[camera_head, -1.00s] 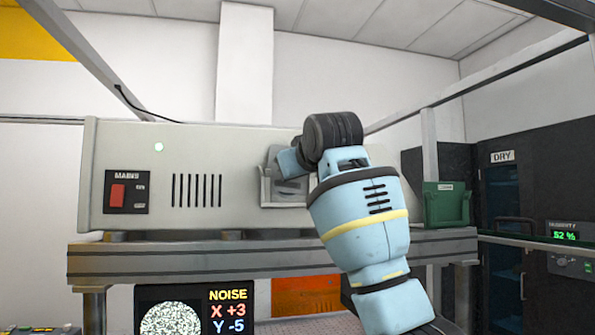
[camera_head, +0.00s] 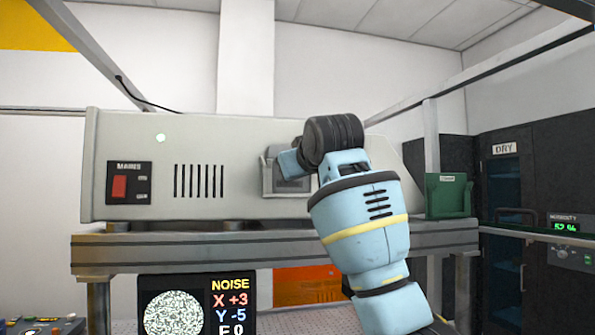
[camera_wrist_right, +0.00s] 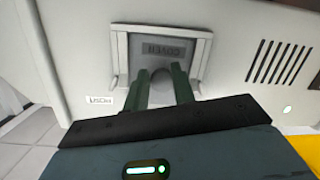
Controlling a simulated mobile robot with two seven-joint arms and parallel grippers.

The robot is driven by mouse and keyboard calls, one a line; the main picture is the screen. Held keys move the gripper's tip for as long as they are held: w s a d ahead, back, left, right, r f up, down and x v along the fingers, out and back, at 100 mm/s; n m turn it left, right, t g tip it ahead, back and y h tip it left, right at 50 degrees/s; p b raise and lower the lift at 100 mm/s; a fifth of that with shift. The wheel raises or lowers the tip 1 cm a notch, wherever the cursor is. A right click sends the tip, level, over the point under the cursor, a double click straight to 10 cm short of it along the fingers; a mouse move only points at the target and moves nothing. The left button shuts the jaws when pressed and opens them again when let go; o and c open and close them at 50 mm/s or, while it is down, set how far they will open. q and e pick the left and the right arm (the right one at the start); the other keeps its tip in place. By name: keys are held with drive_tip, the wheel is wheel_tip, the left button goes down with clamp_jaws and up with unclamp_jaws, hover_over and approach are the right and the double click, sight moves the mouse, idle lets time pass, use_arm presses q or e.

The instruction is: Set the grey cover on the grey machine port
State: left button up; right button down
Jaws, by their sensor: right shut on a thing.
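The grey cover (camera_wrist_right: 170,52), with upside-down lettering, lies flat against the machine face in the right wrist view. It sits within the pale grey bracket-like frame of the port (camera_wrist_right: 116,60); whether it is fully seated I cannot tell. My right gripper (camera_wrist_right: 163,82) is shut on the cover's near side, its dark green fingers in front of it. In the head view the port frame (camera_head: 266,182) shows on the grey machine, with part of the cover (camera_head: 283,151) in it. My right wrist hides much of both and the fingertips. My left gripper is not in view.
The machine (camera_head: 240,150) has a red switch (camera_head: 119,187) and vent slots, and stands on a grey bench (camera_head: 150,257). A green bin (camera_head: 447,195) is right of my arm. A noise display (camera_head: 195,303) sits below; a dark dry cabinet (camera_head: 535,190) is at right.

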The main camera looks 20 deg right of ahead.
drive_tip(key=shift+w+f, duration=0.2)
drive_tip(key=shift+f, duration=0.3)
drive_tip(key=c, duration=1.1)
unclamp_jaws()
drive_tip(key=shift+s+r, duration=0.1)
drive_tip(key=shift+r, duration=0.1)
drive_tip(key=shift+s, duration=0.15)
drive_tip(key=shift+s+a+r, duration=0.1)
drive_tip(key=shift+s+r, duration=0.15)
drive_tip(key=shift+s, duration=1)
drive_tip(key=shift+s+d+r, duration=0.1)
drive_tip(key=shift+s+r, duration=0.1)
drive_tip(key=shift+s, duration=1)
drive_tip(key=shift+s+a+r, duration=0.1)
drive_tip(key=shift+s+r, duration=0.15)
drive_tip(key=shift+s, duration=1)
